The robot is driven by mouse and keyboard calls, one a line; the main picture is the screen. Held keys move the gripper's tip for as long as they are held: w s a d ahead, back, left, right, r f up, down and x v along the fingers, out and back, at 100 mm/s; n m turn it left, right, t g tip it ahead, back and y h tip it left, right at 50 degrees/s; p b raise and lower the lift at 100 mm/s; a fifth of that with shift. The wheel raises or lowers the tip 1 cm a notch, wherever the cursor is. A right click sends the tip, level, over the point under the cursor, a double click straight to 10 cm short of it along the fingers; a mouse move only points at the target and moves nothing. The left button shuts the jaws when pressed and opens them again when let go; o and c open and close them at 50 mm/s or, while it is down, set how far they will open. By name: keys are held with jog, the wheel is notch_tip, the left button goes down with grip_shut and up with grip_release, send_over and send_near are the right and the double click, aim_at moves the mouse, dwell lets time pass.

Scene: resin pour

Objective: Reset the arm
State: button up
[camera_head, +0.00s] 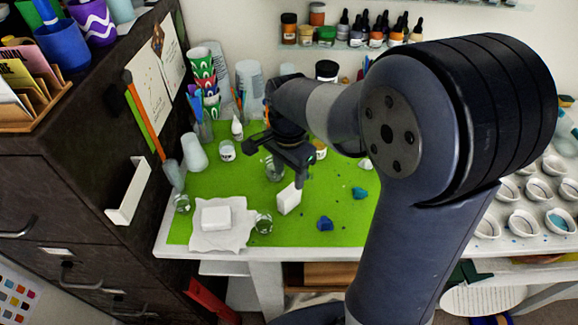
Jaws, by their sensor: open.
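My arm reaches in from the right in the head camera view and blocks much of the table's right half. My gripper (287,160) is above the green mat (345,222), with its fingers apart and nothing seen between them. A white block (288,198) stands on the mat just below and in front of the fingers. A small clear glass (274,172) is partly hidden behind the gripper.
A white block (216,217) lies on crumpled white paper (222,238) at the mat's front left. A small glass jar (264,222) and blue lumps (325,223) are nearby. A dark cabinet (75,185) borders the left. Bottles (375,30) line a back shelf.

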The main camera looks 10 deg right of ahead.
aim_at(289, 191)
jog(key=shift+r, duration=0.95)
jog(key=shift+f, duration=0.1)
notch_tip(289, 191, down, 13)
jog(key=shift+r, duration=0.1)
notch_tip(289, 191, up, 3)
jog(key=shift+f, duration=0.1)
jog(key=shift+r, duration=0.65)
